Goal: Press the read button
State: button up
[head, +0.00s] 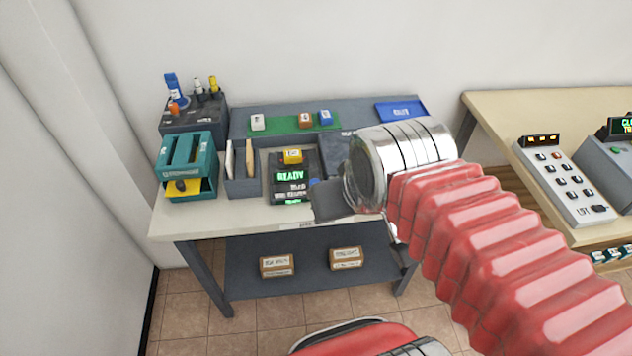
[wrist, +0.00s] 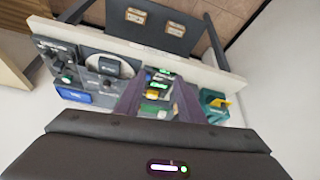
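A dark reader device (head: 290,190) with a glowing green "READY" display stands on the table, a yellow block (head: 292,156) at its back. A small blue round spot, perhaps a button (head: 314,183), shows at its right edge; I cannot read which button is the read button. I see nothing held.
A teal box (head: 187,165) with a yellow slip stands at the left. Behind lies a green strip (head: 282,124) with several small blocks, and a blue tray (head: 400,111). A second table at the right holds a grey button panel (head: 566,180). Two boxes lie on the lower shelf.

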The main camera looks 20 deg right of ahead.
grip_shut()
dwell(1.0)
